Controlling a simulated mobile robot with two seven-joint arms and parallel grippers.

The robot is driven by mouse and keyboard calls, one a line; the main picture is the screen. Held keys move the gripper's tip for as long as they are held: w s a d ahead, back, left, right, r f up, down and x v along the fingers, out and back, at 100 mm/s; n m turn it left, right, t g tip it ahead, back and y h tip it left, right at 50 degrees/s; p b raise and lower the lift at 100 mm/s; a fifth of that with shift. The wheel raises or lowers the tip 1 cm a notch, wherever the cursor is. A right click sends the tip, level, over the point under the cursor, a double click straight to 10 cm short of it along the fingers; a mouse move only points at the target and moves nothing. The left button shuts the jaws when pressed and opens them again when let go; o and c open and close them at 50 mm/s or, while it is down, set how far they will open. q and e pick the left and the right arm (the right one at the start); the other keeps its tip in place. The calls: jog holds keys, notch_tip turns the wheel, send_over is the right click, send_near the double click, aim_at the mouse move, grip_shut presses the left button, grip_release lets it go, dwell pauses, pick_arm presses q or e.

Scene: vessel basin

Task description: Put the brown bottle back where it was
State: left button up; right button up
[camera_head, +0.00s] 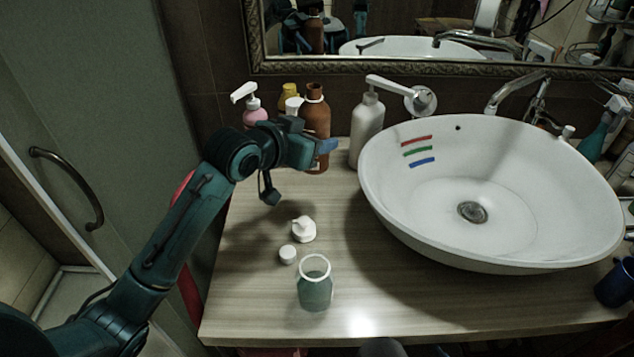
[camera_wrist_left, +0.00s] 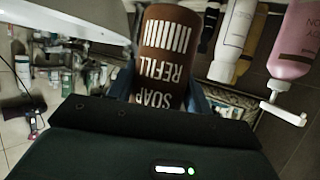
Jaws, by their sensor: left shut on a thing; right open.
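The brown bottle (camera_head: 315,111) is at the back of the counter, upright, left of the white pump bottle. My left gripper (camera_head: 322,150) is shut on it from the front and hides part of its lower body. In the left wrist view the brown bottle (camera_wrist_left: 168,52) is between the fingers, with "SOAP REFILL" on it upside down. I cannot tell whether its base touches the counter. My right gripper is not in view.
A pink pump bottle (camera_head: 254,112) and a yellow-topped bottle (camera_head: 288,92) stand left of the brown bottle; a white pump bottle (camera_head: 366,128) stands right. The basin (camera_head: 385,205) fills the right side. A pump head (camera_head: 303,230), cap (camera_head: 287,254) and open jar (camera_head: 315,290) are in front.

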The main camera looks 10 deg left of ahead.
pick_arm(q)
jog(key=shift+w+a+f, duration=0.3)
jog(key=shift+w+f, duration=0.3)
jog(key=shift+f, duration=0.2)
notch_tip(320, 180, down, 5)
jog(key=shift+f, duration=2.25)
jog(key=shift+f, duration=0.1)
jog(key=o, duration=1.1)
jog(key=shift+f, duration=0.1)
